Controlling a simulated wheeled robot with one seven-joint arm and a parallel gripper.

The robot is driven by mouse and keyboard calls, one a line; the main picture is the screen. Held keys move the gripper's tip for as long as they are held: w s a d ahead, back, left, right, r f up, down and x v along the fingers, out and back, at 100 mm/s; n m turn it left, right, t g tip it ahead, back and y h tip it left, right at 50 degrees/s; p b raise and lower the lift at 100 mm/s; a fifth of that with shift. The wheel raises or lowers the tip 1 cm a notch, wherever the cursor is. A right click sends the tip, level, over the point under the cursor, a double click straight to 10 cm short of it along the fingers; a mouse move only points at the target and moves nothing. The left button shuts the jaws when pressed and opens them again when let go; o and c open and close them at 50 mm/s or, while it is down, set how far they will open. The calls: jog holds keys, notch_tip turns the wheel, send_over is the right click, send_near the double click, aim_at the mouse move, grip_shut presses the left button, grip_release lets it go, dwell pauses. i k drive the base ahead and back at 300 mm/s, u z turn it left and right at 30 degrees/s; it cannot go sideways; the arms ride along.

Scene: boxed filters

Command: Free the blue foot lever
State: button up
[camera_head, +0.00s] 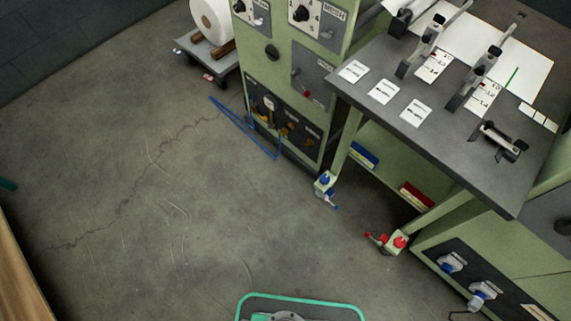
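The blue foot lever (331,200) sticks out low at the foot of the table's left leg, close to the floor. A blue round part (325,179) sits just above it on the same pale green foot. Its exact position, locked or free, is too small to tell. A similar red foot lever (374,237) is at the foot of the nearer leg, beside a red round part (400,242). My gripper is not in view.
A blue strap-like loop (240,124) hangs out from the green cabinet (285,60) over the floor. The dark-topped table (440,150) overhangs the levers. A wheeled cart (208,58) with a white roll stands behind. The floor on the left is clear.

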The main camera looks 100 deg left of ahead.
aim_at(326, 197)
jog(key=u, duration=2.7)
jog(key=i, duration=0.3)
jog(key=u, duration=0.05)
